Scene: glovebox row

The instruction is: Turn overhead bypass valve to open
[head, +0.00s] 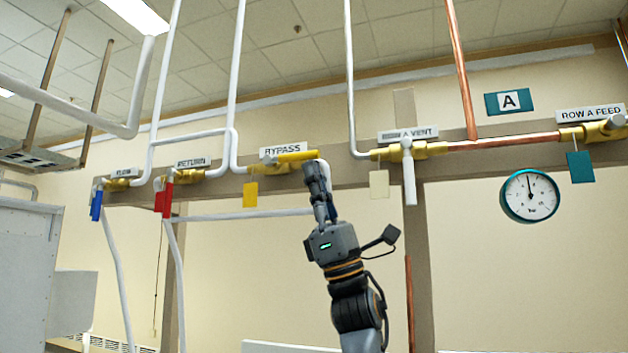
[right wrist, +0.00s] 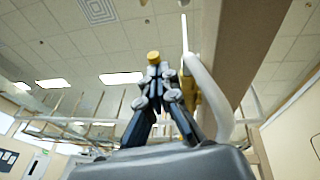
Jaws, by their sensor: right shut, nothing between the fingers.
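The bypass valve (head: 282,166) is a brass body on the wall rail under a "BYPASS" label (head: 283,149). Its yellow lever (head: 297,156) lies roughly level, pointing right, about along the line of the valve body. My right gripper (head: 314,168) is shut and empty, reaching up from below at the lever's right end. In the right wrist view the shut fingertips (right wrist: 155,72) are just under the yellow lever end (right wrist: 153,57); I cannot tell whether they touch it. The brass body (right wrist: 189,92) shows beside them. My left gripper is not in view.
A yellow tag (head: 250,194) hangs left of the valve. The vent valve (head: 408,152) with a white lever (head: 409,182) is close on the right. Return (head: 190,176) and another valve are left. A white pipe (right wrist: 210,95) runs close beside the gripper.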

